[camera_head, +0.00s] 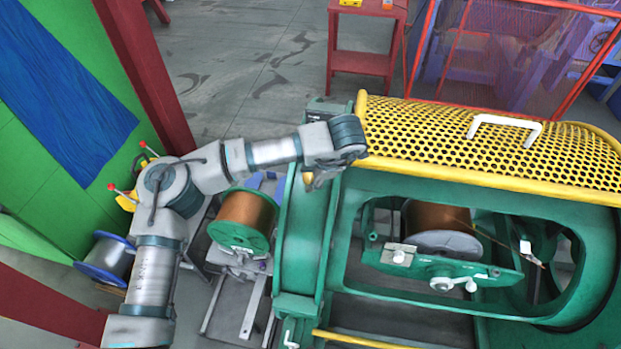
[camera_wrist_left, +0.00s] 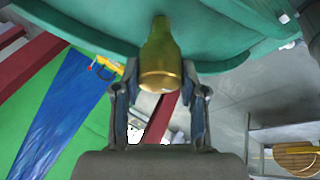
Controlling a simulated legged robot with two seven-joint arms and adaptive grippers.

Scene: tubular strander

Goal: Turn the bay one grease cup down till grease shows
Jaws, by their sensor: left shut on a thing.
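The brass grease cup (camera_wrist_left: 160,62) hangs from the green housing in the left wrist view, its wide rounded end toward my camera. My left gripper (camera_wrist_left: 160,86) has one finger on each side of the cup's wide part and is shut on it. In the head view my left gripper (camera_head: 322,179) is at the upper edge of the green machine (camera_head: 302,240), beside the yellow guard. No grease is visible on the cup. My right gripper is not in view.
The yellow perforated guard (camera_head: 430,133) with a white handle (camera_head: 505,121) lies just right of my left wrist. A copper wire spool (camera_head: 245,221) stands below my left forearm. Another spool (camera_head: 437,222) sits in the machine's open bay. A red stand (camera_head: 358,62) is behind.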

